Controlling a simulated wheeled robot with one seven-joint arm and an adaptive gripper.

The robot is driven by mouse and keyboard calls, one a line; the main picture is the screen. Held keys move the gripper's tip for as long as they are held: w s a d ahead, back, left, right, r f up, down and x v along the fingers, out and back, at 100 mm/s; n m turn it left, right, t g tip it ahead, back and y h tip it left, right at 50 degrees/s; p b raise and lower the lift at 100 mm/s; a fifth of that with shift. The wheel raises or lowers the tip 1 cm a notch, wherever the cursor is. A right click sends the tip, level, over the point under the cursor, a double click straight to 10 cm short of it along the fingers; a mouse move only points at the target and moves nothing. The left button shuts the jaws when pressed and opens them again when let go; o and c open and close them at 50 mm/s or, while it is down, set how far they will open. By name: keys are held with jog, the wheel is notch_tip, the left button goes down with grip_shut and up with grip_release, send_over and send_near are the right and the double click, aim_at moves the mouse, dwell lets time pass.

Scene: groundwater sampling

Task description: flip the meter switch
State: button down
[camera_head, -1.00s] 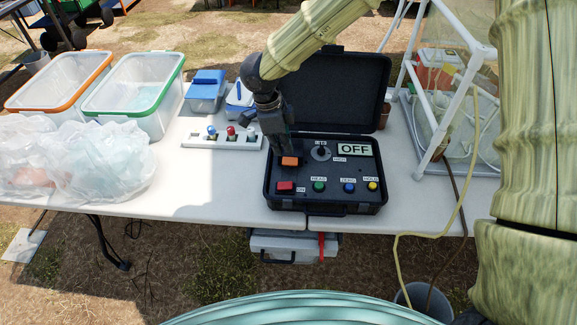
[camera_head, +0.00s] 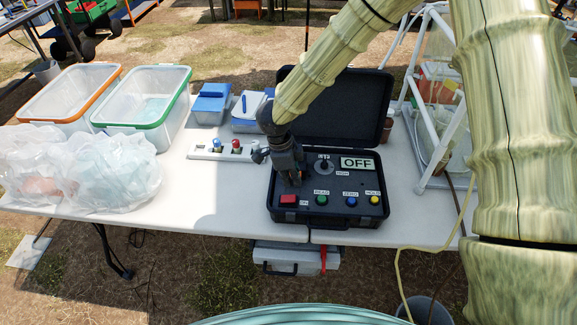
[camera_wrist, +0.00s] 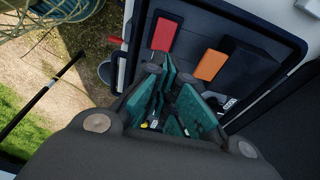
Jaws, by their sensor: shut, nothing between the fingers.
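The meter (camera_head: 340,207) is an open black case on the white table, with its lid raised at the back. Its display (camera_head: 361,164) reads OFF. A red switch (camera_head: 289,199) sits at the panel's front left and also shows in the wrist view (camera_wrist: 165,34). An orange block (camera_wrist: 210,64) beside a dark block shows in the wrist view; my gripper hides it in the head view. A dark rotary knob (camera_head: 323,164) is at the panel's upper middle. My gripper (camera_head: 293,182) is shut and empty, low over the panel's left side just behind the red switch. Contact cannot be told.
Green, blue and yellow buttons (camera_head: 351,201) line the panel's front. A white rack (camera_head: 222,152) with coloured caps stands left of the case. Bins (camera_head: 150,120) and plastic bags (camera_head: 105,172) are further left. A white-framed enclosure (camera_head: 440,130) stands right.

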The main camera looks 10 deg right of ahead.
aim_at(288, 199)
jog(key=shift+s+d+f+p, duration=0.1)
jog(key=shift+d+f+p, duration=0.15)
jog(key=shift+f, duration=0.75)
jog(key=shift+s+d+f+p, duration=0.1)
jog(key=shift+f+p, duration=0.2)
jog(key=shift+f, duration=0.75)
jog(key=shift+d+f+p, duration=0.2)
jog(key=shift+f+p, duration=0.1)
jog(key=shift+f, duration=0.7)
